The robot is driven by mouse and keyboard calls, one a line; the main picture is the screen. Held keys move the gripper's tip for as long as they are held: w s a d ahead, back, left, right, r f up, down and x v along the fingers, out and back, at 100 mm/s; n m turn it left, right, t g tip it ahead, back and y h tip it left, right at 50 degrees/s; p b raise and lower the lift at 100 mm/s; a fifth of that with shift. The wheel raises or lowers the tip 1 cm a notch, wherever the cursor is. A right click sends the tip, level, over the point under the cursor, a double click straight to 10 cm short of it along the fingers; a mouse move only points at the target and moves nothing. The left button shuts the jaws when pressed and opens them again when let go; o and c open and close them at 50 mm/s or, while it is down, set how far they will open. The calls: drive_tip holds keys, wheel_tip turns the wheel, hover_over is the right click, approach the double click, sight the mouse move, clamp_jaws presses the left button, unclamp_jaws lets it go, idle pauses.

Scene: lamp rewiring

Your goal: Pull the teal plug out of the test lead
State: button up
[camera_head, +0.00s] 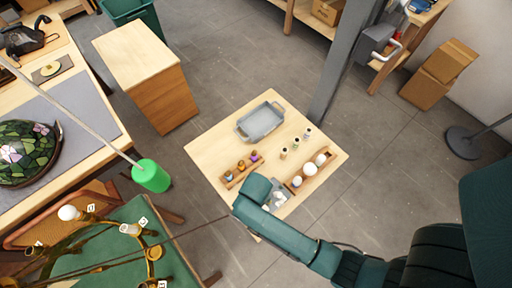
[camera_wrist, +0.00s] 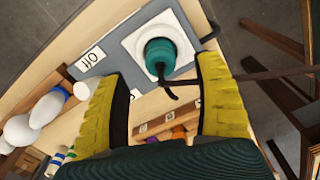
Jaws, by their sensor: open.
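The teal plug (camera_wrist: 162,55) sits in a white square socket (camera_wrist: 133,43) on a grey plate (camera_wrist: 103,60) with an "Off" label, in the wrist view. A short dark cord comes out of the plug. I take the socket and plate to be the test lead. My gripper (camera_wrist: 160,72) is open, with one yellow finger on each side below the plug, and nothing is held. I cannot tell whether the fingers touch the plug. In the head view, part of the grey plate (camera_head: 280,196) shows on the small table, and my arm hides the plug and fingers.
The small table (camera_head: 212,150) also bears a grey tray (camera_head: 260,122), a wooden rack of white bulbs (camera_head: 310,169), small bottles (camera_head: 295,144) and a rack of small coloured parts (camera_head: 241,168). A bright green cylinder (camera_head: 151,176) hangs left of the table. A grey post (camera_head: 343,70) stands behind it.

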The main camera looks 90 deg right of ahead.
wheel_tip(320, 180, down, 5)
drive_tip(key=shift+r, duration=0.1)
clamp_jaws()
idle(0.4)
wheel_tip(320, 180, up, 5)
drive_tip(key=p, duration=0.5)
drive_tip(key=shift+f, duration=0.2)
idle(0.3)
